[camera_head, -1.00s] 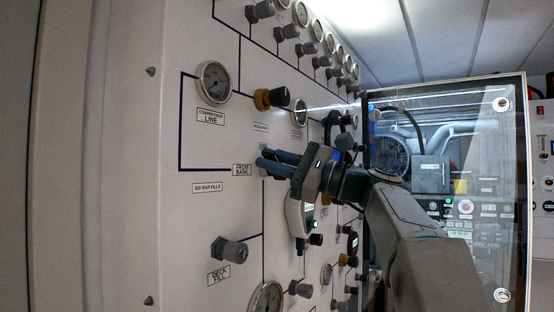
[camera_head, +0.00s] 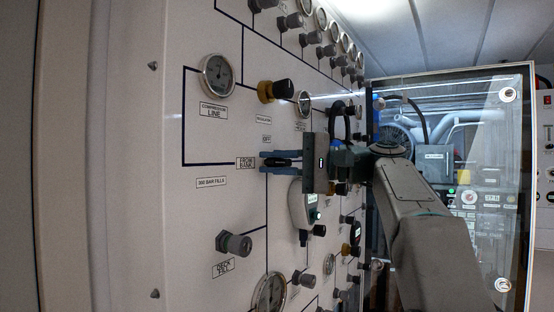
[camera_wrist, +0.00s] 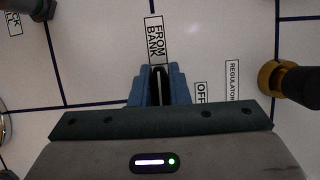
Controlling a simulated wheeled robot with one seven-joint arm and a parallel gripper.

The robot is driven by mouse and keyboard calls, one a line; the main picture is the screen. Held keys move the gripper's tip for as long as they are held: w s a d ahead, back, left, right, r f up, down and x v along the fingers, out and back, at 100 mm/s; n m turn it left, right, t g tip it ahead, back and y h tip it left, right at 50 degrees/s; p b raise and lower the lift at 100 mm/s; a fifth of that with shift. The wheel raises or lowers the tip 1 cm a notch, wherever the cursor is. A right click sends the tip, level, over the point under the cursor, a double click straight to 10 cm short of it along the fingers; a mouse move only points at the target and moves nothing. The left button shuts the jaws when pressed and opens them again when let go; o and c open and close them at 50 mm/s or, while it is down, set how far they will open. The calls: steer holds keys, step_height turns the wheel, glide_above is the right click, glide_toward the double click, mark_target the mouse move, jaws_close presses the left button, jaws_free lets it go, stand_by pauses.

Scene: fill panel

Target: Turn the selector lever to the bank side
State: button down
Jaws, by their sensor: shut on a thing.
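The selector lever (camera_head: 284,162) is a dark bar between the blue fingers of my gripper (camera_head: 275,162), which is shut on it close to the panel. In the wrist view the lever (camera_wrist: 159,84) shows as a black strip between the fingers (camera_wrist: 159,92), pointing toward the "FROM BANK" label (camera_wrist: 156,38). The same label shows in the head view (camera_head: 245,163), just left of the fingertips. The "OFF" label (camera_head: 266,139) is above the fingers, and it also shows in the wrist view (camera_wrist: 201,93). The lever's base is hidden by the fingers.
A yellow-collared regulator knob (camera_head: 275,91) is above the lever, beside the compressor line gauge (camera_head: 216,76). A grey handheld-like unit (camera_head: 303,205) hangs just below my gripper. The deck fill knob (camera_head: 234,244) is lower left. A clear door (camera_head: 480,180) stands to the right.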

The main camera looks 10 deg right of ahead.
steer(key=shift+f, duration=0.1)
stand_by(0.5)
steer(key=c, duration=1.4)
jaws_free()
steer(key=v, duration=1.4)
steer(key=shift+a, duration=0.1)
